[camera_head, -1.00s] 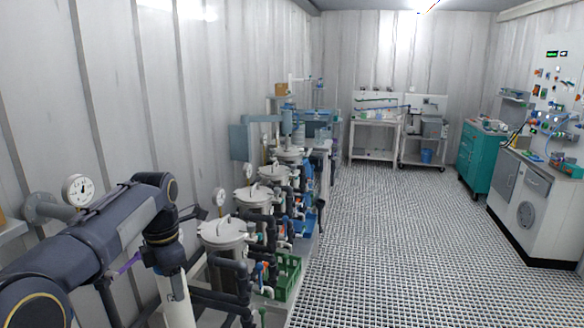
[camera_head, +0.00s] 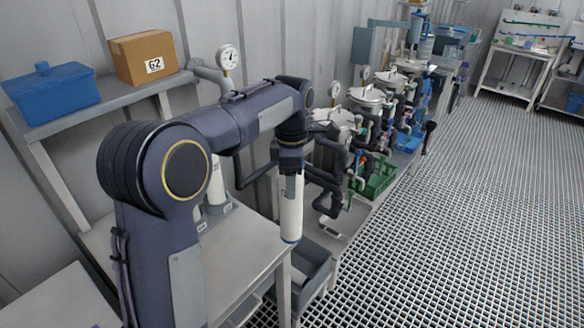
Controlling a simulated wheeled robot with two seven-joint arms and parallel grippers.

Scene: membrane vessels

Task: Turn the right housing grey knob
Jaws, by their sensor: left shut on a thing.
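My left gripper (camera_head: 290,168) points down and is shut on a white cylinder (camera_head: 291,212) with a blue lower end. It holds the cylinder upright in front of the vessel row, near the right edge of the grey table. The nearest vessel housing (camera_head: 334,121) has a pale lid and is partly hidden by my left arm. More lidded housings, such as this one (camera_head: 371,96), stand in a row behind it. Dark pipes (camera_head: 328,182) run beside the nearest housing. I cannot make out a grey knob on any housing. My right gripper is not in view.
A grey table (camera_head: 240,262) stands below my left arm. A shelf (camera_head: 106,106) holds a blue box (camera_head: 52,93) and a G2 carton (camera_head: 144,57). A grey bin (camera_head: 308,272) and a green crate (camera_head: 377,178) sit beside the vessels. The grated floor (camera_head: 480,220) at right is clear.

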